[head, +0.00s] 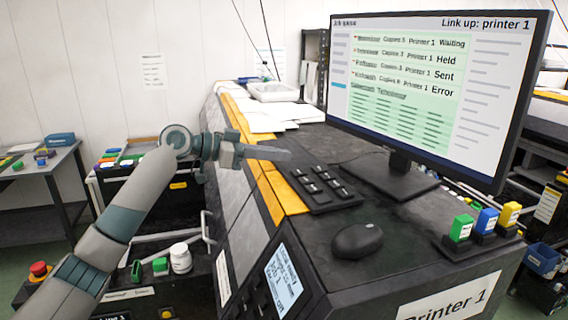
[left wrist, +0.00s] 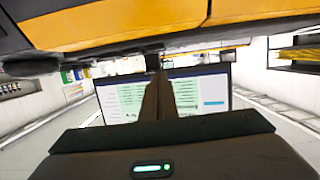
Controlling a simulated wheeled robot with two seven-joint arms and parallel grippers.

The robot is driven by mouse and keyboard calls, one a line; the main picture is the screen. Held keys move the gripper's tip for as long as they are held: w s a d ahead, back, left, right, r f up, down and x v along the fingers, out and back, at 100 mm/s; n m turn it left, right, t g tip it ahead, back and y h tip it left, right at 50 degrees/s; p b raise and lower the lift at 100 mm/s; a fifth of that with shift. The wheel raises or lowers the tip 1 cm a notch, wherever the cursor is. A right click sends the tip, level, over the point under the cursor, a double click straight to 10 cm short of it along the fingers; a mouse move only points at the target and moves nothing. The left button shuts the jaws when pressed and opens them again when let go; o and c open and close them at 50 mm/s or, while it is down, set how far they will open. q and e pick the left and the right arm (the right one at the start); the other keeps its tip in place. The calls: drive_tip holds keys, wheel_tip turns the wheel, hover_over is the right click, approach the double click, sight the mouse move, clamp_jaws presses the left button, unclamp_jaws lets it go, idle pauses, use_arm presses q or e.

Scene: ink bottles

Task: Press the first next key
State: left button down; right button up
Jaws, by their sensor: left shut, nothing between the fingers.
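A small black keypad (head: 325,203) with several dark keys lies on the printer top in front of the monitor. The keys' labels are too small to read. My left gripper (head: 288,154) is shut and empty, with its fingertips above and just behind the keypad's far end, apart from the keys. In the left wrist view the shut fingers (left wrist: 159,78) point toward the monitor screen, and the keypad cannot be made out. The monitor (head: 420,85) shows a job list headed "Link up: printer 1", and it also shows in the left wrist view (left wrist: 213,92). My right gripper is not in view.
A black mouse (head: 357,241) lies to the right of the keypad. A small display panel (head: 283,277) is on the printer's front left. White papers (head: 262,120) lie behind the gripper.

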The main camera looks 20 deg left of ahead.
use_arm(q)
drive_tip(key=b+v, duration=0.3)
drive_tip(key=v, duration=0.4)
drive_tip(key=shift+r, duration=0.2)
drive_tip(key=shift+a, duration=0.15)
idle(0.9)
idle(0.8)
idle(0.4)
